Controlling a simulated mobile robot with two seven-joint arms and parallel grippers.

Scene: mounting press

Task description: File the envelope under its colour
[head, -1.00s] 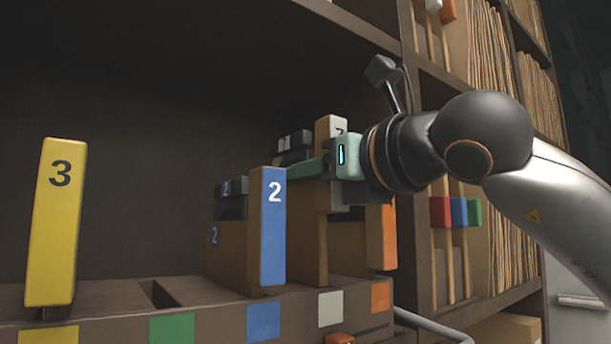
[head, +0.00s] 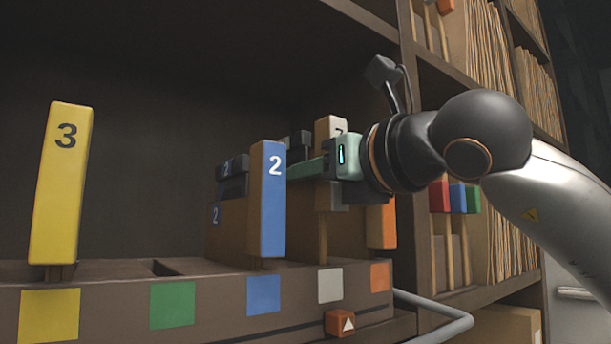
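My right gripper (head: 322,166) comes in from the right at the white-tabbed divider (head: 330,127). Its teal finger reaches left behind the blue divider marked 2 (head: 268,200). The fingertips are hidden, so I cannot tell whether they are apart or hold anything. A brown paper-like panel with a small blue 2 (head: 226,228) stands behind the blue divider; I cannot tell whether it is the envelope. The filing box (head: 220,305) has yellow, green, blue, white and orange squares on its front. A yellow divider marked 3 (head: 62,185) stands at left. My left gripper is not in view.
An orange divider (head: 381,226) stands at the box's right end. A small orange block with a white triangle (head: 340,323) sits at the front. A grey bent tube (head: 440,325) is below my arm. File-filled shelves (head: 490,60) stand at right. Left of centre is open above the box.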

